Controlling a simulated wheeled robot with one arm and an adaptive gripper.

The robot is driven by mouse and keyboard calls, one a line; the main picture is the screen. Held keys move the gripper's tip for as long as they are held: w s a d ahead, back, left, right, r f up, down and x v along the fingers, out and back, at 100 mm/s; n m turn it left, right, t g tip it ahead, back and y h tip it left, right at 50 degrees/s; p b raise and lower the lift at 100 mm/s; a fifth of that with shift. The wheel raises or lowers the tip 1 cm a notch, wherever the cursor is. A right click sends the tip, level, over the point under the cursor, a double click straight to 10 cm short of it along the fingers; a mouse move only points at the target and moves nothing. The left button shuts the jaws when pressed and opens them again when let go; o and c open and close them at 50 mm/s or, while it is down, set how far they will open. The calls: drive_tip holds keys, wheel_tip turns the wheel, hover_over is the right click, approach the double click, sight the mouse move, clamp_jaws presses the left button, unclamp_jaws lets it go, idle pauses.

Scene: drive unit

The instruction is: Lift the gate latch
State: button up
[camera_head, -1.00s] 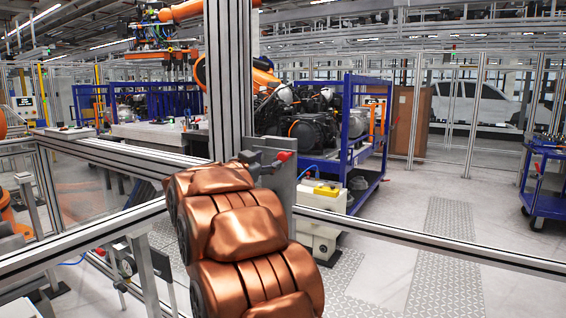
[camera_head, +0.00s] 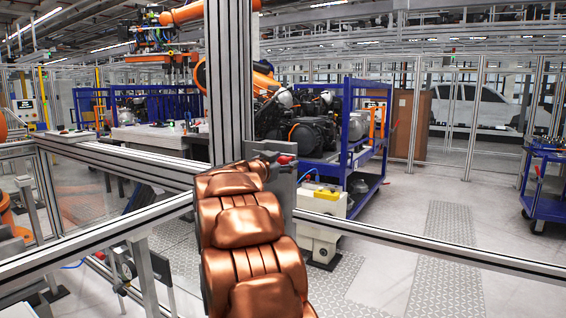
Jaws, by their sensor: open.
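The gate latch appears to be the grey fitting with a red knob (camera_head: 286,160) on the fence, just right of the upright aluminium post. Its lower grey plate (camera_head: 284,190) is partly covered by my copper-coloured arm. My gripper (camera_head: 265,156) shows only as a small dark grey part past the arm's end, close to the left of the red knob. The arm hides most of it. I cannot tell whether it touches the latch.
The thick upright post (camera_head: 229,80) stands directly beyond my arm. A fence rail (camera_head: 440,252) crosses at right and another rail (camera_head: 110,232) at left. Behind the fence are a blue rack (camera_head: 347,120) with engine parts and a white unit with a yellow top (camera_head: 326,193).

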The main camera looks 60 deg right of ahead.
drive_tip(key=shift+c, duration=0.3)
clamp_jaws()
idle(0.3)
